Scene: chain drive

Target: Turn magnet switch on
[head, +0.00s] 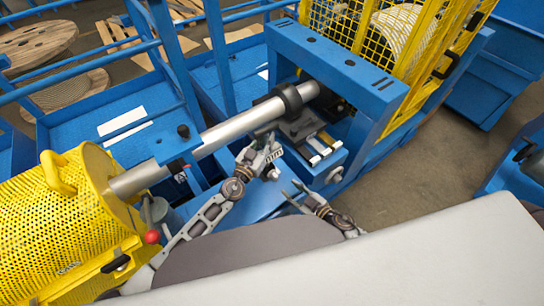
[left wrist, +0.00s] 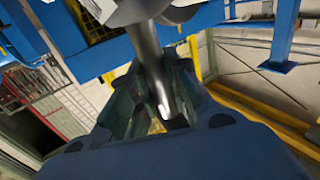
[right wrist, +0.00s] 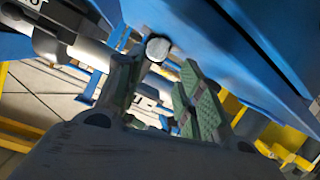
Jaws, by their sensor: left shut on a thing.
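My left gripper (head: 264,141) is just below the dark collar on the grey shaft. In the left wrist view its fingers (left wrist: 165,95) are closed around a curved grey metal rod (left wrist: 150,65). My right gripper (head: 294,192) is lower and further right, beside the blue machine block, with its fingers apart. In the right wrist view a short round grey peg (right wrist: 157,47) shows beyond the fingers (right wrist: 155,90), and the gap between them looks empty. I cannot clearly identify the magnet switch; a small pale round knob (head: 273,173) sits between the two grippers.
The grey shaft (head: 233,131) runs from the yellow mesh drum (head: 60,215) to the blue frame (head: 335,60). A black collar (head: 288,97) rings it. A red ball knob (head: 152,237) stands near my left arm. Open floor (head: 440,165) lies at the right.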

